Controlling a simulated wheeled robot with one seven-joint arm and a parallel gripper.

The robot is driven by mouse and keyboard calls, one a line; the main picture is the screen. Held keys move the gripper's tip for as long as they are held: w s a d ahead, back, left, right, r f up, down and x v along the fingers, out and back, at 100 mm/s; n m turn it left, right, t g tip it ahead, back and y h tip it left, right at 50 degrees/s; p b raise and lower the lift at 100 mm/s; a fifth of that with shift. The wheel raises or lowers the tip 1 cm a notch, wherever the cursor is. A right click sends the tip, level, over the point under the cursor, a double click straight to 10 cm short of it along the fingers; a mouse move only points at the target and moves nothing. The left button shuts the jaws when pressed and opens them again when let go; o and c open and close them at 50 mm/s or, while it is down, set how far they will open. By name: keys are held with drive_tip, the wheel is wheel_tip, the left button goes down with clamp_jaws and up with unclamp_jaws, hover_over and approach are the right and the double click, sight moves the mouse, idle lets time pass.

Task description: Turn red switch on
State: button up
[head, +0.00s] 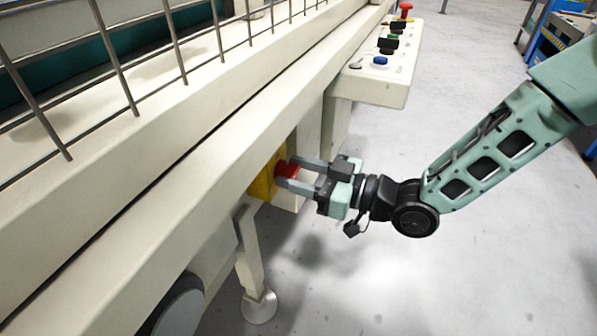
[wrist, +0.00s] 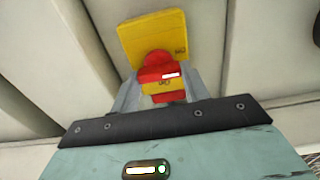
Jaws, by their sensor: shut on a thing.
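The red switch (head: 287,169) sits on a yellow plate (head: 264,180) fixed to the side of the cream machine frame, below its long beam. My gripper (head: 285,173) reaches in from the right, with one finger on either side of the red switch. In the wrist view, the red switch (wrist: 157,68) stands between the two grey fingers, in front of the yellow plate (wrist: 153,37). The gripper is shut on the switch. The switch's lower part is partly hidden by the gripper body, and I cannot tell its on or off position.
A cream control panel (head: 381,88) with several coloured buttons and a red knob (head: 406,7) juts out above and beyond my gripper. A wire guard (head: 180,50) runs along the machine. A machine leg (head: 250,255) stands below. The grey floor at right is open.

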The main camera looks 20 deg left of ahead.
drive_tip(key=shift+p, duration=0.3)
drive_tip(key=m+p, duration=0.3)
drive_tip(key=shift+w+r+m+p, duration=0.1)
drive_tip(key=shift+r+m+p, duration=0.05)
drive_tip(key=shift+m+p, duration=0.25)
drive_tip(key=m+p, duration=0.3)
drive_tip(key=m, duration=0.1)
drive_tip(key=shift+m, duration=0.3)
drive_tip(key=m, duration=0.1)
drive_tip(key=m+p, duration=0.1)
drive_tip(key=m, duration=0.1)
drive_tip(key=m+p, duration=0.1)
drive_tip(key=shift+w+f, duration=0.1)
drive_tip(key=shift+f, duration=0.2)
drive_tip(key=shift+f+m, duration=0.2)
drive_tip(key=shift+m, duration=2.5)
drive_tip(key=o, duration=1)
drive_tip(key=shift+d+r, duration=0.1)
